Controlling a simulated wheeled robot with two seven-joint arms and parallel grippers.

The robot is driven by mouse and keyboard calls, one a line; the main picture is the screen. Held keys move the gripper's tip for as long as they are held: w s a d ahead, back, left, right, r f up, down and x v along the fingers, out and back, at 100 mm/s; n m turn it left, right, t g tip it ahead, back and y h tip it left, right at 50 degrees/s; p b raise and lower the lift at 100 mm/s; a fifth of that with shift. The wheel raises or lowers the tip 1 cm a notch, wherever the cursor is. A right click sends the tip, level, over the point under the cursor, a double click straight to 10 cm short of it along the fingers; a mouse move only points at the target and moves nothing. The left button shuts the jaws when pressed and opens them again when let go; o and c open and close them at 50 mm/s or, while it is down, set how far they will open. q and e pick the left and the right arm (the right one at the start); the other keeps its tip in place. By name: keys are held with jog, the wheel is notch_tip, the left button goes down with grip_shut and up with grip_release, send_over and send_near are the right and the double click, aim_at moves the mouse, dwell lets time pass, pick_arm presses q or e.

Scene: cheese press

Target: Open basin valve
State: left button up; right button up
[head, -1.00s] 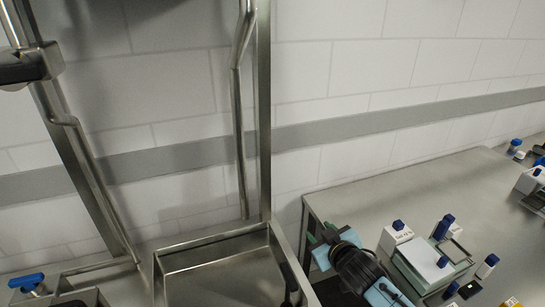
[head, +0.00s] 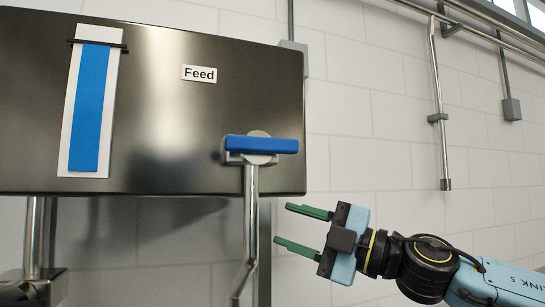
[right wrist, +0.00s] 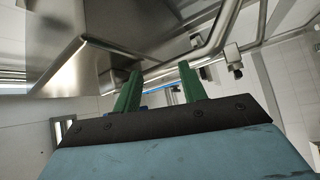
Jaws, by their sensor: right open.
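A valve with a blue bar handle (head: 262,145) is at the lower right of the dark metal tank (head: 215,120) marked "Feed". The handle lies level, across the pipe (head: 250,215) that runs down from the valve. No label in view names the basin valve. My right gripper (head: 283,225) is open and empty, below and a little right of the handle, apart from it, its fingers pointing left toward the pipe. Its green fingers also show spread in the right wrist view (right wrist: 160,70), with a bit of blue beyond them that I cannot identify. My left gripper is not in view.
A blue level strip (head: 90,110) is on the tank's front at left. A metal pipe with a block (head: 38,285) stands at lower left. A wall pipe (head: 441,110) hangs at right.

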aim_at(272, 144)
jog(key=s+d+r+n+g+h+p, duration=0.1)
jog(key=s+d+r+n, duration=0.1)
jog(key=s+d+r, duration=0.3)
jog(key=s+d+r+n+g+h+p, duration=0.1)
jog(key=s+d+r+n, duration=0.15)
jog(key=s+r, duration=0.45)
jog(key=shift+m, duration=0.25)
jog(key=p+x, duration=0.1)
jog(key=x, duration=0.3)
jog(key=p+x, duration=0.1)
jog(key=x, duration=0.3)
jog(key=w+p+x, duration=0.1)
jog(key=p+x, duration=0.1)
jog(key=x, duration=0.2)
jog(key=shift+d+r, duration=0.15)
jog(key=shift+r, duration=0.15)
jog(key=shift+w+a+f, duration=0.1)
jog(key=shift+w+a, duration=0.2)
jog(key=shift+a, duration=0.25)
grip_shut()
